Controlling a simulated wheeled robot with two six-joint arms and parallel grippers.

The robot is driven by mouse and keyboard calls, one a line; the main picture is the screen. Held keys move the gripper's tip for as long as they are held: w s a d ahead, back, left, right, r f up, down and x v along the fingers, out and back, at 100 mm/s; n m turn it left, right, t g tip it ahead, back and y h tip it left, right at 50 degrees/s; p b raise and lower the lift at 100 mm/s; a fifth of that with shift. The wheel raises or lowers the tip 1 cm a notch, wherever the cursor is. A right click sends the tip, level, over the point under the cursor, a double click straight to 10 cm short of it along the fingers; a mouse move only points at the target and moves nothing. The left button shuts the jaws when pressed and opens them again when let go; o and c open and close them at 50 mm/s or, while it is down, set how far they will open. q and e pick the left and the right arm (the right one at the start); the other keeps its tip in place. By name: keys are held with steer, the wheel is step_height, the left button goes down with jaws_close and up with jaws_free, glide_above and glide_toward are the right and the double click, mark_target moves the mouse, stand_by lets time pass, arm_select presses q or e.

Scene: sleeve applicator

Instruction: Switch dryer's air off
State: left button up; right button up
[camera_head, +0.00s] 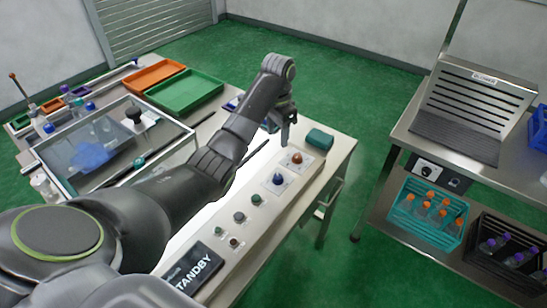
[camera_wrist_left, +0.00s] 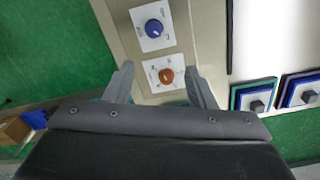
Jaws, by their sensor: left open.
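An orange rotary knob (camera_head: 295,158) and a blue rotary knob (camera_head: 278,179) sit on white label plates at the far end of the bench's control strip. Their small print is not readable. My left gripper (camera_head: 287,138) is open and empty close to the orange knob, seemingly above it. In the left wrist view the orange knob (camera_wrist_left: 166,76) appears between the open fingertips (camera_wrist_left: 162,86), with no visible contact. The blue knob (camera_wrist_left: 154,28) lies beyond it. My right gripper is not in view.
A teal block (camera_head: 320,139) lies beside the orange knob. Small buttons and a STANDBY display (camera_head: 193,268) are nearer me. A slotted metal blower unit (camera_head: 475,100) stands on a separate table at right, with a black control box (camera_head: 428,172) below. Green floor lies between.

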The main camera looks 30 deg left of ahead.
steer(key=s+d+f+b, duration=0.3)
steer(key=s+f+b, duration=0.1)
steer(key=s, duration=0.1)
arm_select(q)
steer(key=b, duration=0.5)
glide_above(278, 176)
step_height(278, 176, down, 8)
steer(key=shift+r, duration=0.15)
step_height(278, 176, down, 7)
steer(key=shift+p, duration=0.6)
steer(key=shift+f, duration=0.8)
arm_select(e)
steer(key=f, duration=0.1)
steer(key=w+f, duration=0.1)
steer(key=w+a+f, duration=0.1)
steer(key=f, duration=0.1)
arm_select(q)
steer(key=shift+c, duration=0.2)
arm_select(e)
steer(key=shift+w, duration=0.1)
